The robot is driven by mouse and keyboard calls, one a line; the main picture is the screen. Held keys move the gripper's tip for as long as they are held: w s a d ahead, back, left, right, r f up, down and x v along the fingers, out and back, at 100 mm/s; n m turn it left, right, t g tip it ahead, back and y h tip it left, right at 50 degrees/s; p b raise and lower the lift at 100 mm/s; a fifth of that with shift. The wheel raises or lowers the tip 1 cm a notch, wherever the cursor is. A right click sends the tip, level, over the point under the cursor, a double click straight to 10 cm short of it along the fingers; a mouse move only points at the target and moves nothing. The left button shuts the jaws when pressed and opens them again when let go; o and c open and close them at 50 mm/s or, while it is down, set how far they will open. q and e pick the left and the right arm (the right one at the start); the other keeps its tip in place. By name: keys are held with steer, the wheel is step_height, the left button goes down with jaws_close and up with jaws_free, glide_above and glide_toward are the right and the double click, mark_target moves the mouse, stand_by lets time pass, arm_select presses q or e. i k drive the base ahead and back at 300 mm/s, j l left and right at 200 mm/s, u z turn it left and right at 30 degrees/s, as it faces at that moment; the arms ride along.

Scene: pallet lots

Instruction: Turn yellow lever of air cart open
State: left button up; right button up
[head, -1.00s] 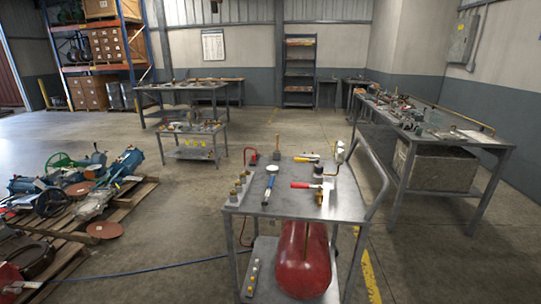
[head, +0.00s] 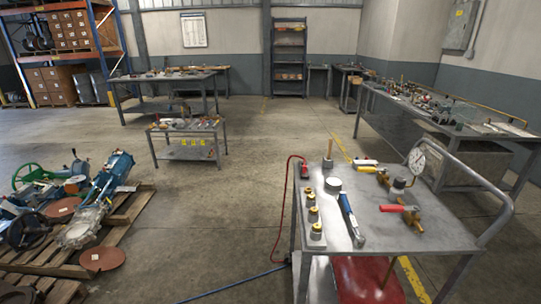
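The air cart (head: 455,238) stands at the front right, a grey metal cart with a push handle at its right. On its top a small yellow lever (head: 368,169) lies near the back edge, by a white and red piece. A red-handled lever (head: 399,208) sits on a brass pipe fitting nearer the front. A round white gauge (head: 417,161) stands upright behind it. Which way the yellow lever's valve stands is too small to tell. A red tank (head: 370,279) is partly visible below the top. Neither of my grippers is in view.
Several brass fittings on a grey block (head: 315,234) and a blue-handled tool (head: 350,216) lie on the cart's left part. A red hose (head: 283,205) hangs at its left side. A loaded pallet (head: 115,238) is at left. A long workbench (head: 420,117) stands behind right.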

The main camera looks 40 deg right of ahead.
mark_target(384, 170)
steer(key=i+j, duration=0.2)
steer(key=i, duration=0.2)
steer(key=i+j, duration=0.25)
steer(key=i, duration=0.15)
steer(key=i+j+u, duration=0.1)
steer(key=i, duration=0.35)
steer(key=i+z, duration=0.15)
steer(key=z, duration=0.3)
steer(key=i+z, duration=0.15)
steer(key=z, duration=0.3)
steer(key=i+j+z, duration=0.1)
steer(key=z, duration=0.35)
steer(key=i+j+z, duration=0.2)
steer(key=z, duration=0.25)
steer(key=i+j+z, duration=0.1)
steer(key=z, duration=0.35)
